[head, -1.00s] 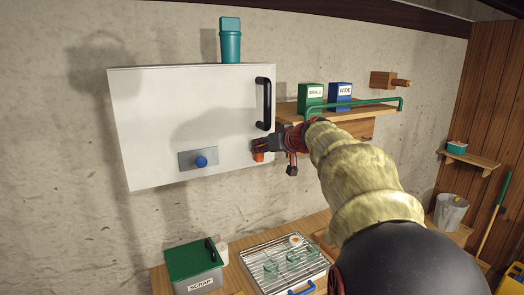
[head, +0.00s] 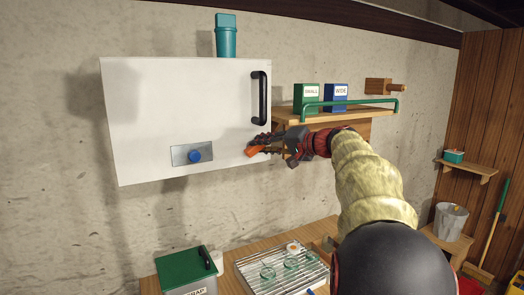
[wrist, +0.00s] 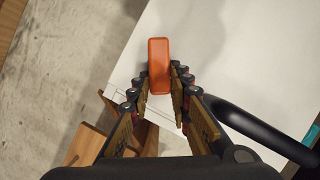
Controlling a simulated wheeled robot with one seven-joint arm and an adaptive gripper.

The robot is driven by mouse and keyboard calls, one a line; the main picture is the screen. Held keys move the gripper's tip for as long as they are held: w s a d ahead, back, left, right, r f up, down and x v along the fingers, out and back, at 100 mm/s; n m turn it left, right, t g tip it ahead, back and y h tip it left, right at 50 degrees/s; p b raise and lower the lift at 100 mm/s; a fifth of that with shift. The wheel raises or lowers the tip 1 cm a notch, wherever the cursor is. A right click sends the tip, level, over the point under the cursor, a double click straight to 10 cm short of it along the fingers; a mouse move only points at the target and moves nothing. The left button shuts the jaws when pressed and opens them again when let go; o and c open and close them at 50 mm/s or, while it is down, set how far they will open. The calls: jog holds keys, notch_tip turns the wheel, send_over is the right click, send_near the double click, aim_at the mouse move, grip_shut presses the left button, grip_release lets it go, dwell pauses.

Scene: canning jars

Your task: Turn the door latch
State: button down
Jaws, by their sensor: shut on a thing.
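The white cabinet door (head: 180,105) is on the wall, closed as far as I can see. The orange latch (head: 258,151) is at its lower right edge and lies slanted, nearly sideways. My gripper (head: 262,142) reaches in from the right and is shut on the latch. In the wrist view, the latch (wrist: 159,60) stands between the two fingertips of my gripper (wrist: 160,78), its outer end sticking out past them. The black door handle (head: 261,98) is just above my gripper; part of it shows in the wrist view (wrist: 262,132). The latch's pivot is hidden.
A blue knob (head: 194,156) sits on a metal plate on the door. To the right is a shelf (head: 283,118) with a green rail (head: 350,104) and green and blue boxes. A wire rack (head: 247,272) lies below.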

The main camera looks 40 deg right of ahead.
jog(key=m+t+b, duration=0.1)
jog(key=m, duration=0.1)
jog(key=f+m+y+b, duration=0.1)
jog(key=m, duration=0.2)
jog(key=shift+d+f+t+b, duration=0.15)
jog(key=shift+d+t+b, duration=0.05)
jog(key=shift+t+b, duration=0.2)
dwell(0.4)
jog(key=c, duration=1.7)
grip_release()
jog(key=shift+o, duration=0.3)
jog(key=shift+s, duration=0.1)
jog(key=s+d, duration=0.2)
jog(key=s, duration=0.9)
jog(key=shift+s, duration=0.35)
